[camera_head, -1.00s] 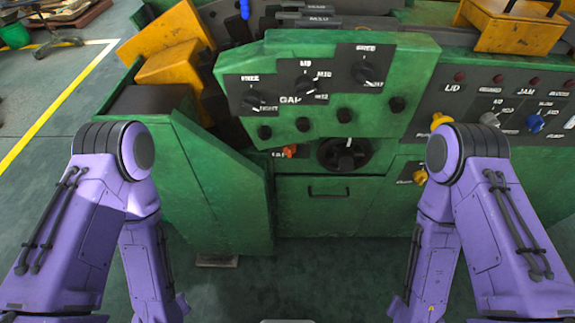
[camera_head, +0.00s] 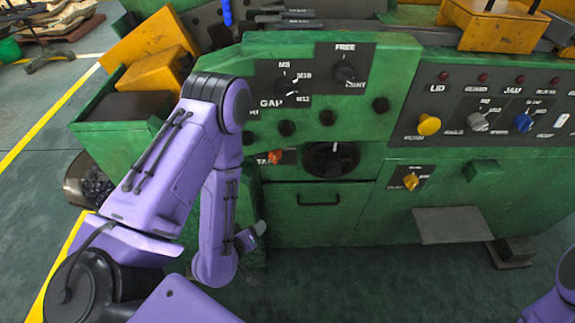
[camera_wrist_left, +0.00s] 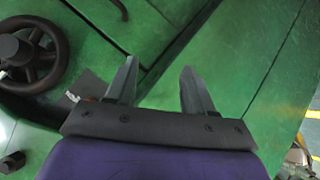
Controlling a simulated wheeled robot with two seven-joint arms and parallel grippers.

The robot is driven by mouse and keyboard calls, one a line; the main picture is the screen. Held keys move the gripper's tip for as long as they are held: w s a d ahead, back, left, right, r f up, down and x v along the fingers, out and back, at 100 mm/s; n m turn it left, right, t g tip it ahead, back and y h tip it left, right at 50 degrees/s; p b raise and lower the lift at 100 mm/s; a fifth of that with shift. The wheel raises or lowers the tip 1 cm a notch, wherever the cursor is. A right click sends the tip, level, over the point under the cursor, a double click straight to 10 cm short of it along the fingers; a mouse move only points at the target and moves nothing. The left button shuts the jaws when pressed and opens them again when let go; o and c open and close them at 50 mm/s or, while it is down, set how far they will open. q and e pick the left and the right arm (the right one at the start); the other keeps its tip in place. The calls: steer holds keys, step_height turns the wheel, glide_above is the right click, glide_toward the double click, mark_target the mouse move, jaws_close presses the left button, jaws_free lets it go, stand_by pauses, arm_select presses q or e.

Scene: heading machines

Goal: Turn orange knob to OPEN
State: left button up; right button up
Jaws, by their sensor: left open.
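The plate's lettering is partly hidden by my left arm in the head view. My left gripper (camera_head: 257,232) is below the knob, in front of the lower green panel, apart from the knob. In the left wrist view its two fingers (camera_wrist_left: 158,82) are spread with nothing between them. The knob is mostly hidden behind the gripper body there. My right gripper is out of view; only part of my right arm shows at lower right.
Black knobs (camera_head: 327,118) stick out above the orange knob. A grey step plate (camera_head: 450,225) juts out at right.

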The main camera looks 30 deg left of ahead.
arm_select(q)
steer(key=w+r+n+t+b, duration=0.1)
steer(key=w+r+n+t, duration=0.2)
steer(key=w, duration=0.1)
arm_select(e)
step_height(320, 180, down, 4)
steer(key=b, duration=0.2)
arm_select(q)
steer(key=n+t+p, duration=0.2)
steer(key=n+t, duration=0.3)
steer(key=n, duration=0.2)
glide_toward(273, 158)
steer(key=w, duration=0.2)
steer(key=shift+m+y, duration=0.3)
steer(key=shift+y, duration=0.1)
steer(key=w+p, duration=0.1)
steer(key=w, duration=0.1)
steer(key=w+a+p, duration=0.1)
steer(key=w, duration=0.4)
steer(key=shift+w+a+f+p, duration=0.25)
steer(key=shift+w+f+p, duration=0.1)
steer(key=shift+f+p, duration=0.05)
steer(key=c, duration=0.8)
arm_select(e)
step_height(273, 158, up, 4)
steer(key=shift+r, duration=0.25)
